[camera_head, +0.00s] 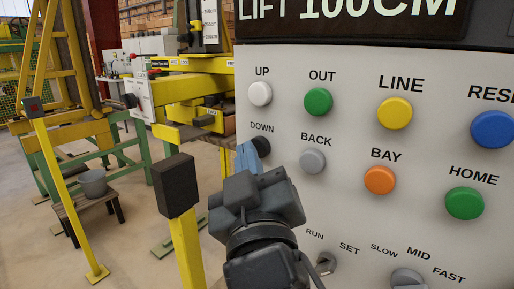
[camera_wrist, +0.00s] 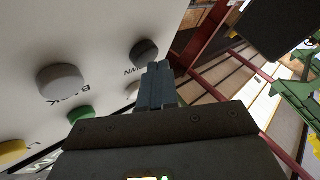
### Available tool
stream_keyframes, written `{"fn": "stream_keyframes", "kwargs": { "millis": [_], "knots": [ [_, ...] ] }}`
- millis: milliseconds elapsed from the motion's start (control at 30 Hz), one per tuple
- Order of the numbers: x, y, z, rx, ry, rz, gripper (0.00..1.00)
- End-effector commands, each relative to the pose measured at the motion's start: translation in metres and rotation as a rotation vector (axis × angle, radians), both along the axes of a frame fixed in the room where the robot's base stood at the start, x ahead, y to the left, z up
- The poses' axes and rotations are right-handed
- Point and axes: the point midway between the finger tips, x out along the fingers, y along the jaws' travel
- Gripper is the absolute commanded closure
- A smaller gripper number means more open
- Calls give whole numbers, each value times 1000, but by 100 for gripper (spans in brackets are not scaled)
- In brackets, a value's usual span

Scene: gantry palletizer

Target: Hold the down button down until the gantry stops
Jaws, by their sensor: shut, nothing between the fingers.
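The black DOWN button (camera_head: 261,146) is on the left of the grey control panel, below the white UP button (camera_head: 260,94). My gripper (camera_head: 246,156) is shut and empty, its blue-grey fingertips at the left edge of the DOWN button. In the wrist view the fingertips (camera_wrist: 157,70) point up just beside the dark DOWN button (camera_wrist: 144,53). I cannot tell whether they touch it or whether it is pressed in. The display (camera_head: 350,15) above the panel reads "LIFT 100CM". The yellow gantry (camera_head: 195,90) stands at the left behind the panel; its motion cannot be told.
The grey BACK button (camera_head: 312,160) is close right of my gripper, with the green OUT button (camera_head: 318,101) above it. A yellow post with a black top (camera_head: 175,185) stands left of my gripper. A grey bucket (camera_head: 92,183) sits on a low stool.

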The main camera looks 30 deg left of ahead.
Motion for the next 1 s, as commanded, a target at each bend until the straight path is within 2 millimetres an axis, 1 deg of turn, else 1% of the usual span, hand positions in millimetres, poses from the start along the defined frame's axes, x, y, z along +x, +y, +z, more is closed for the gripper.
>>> {"fn": "stream_keyframes", "kwargs": {
  "millis": [167,500,633,1000],
  "knots": [
    [-9,1,0,1,1,2,100],
    [-10,1,0,0,1,1,100],
    [-15,1,0,1,1,1,100],
    [-47,4,0,2,1,3,100]
  ]
}}
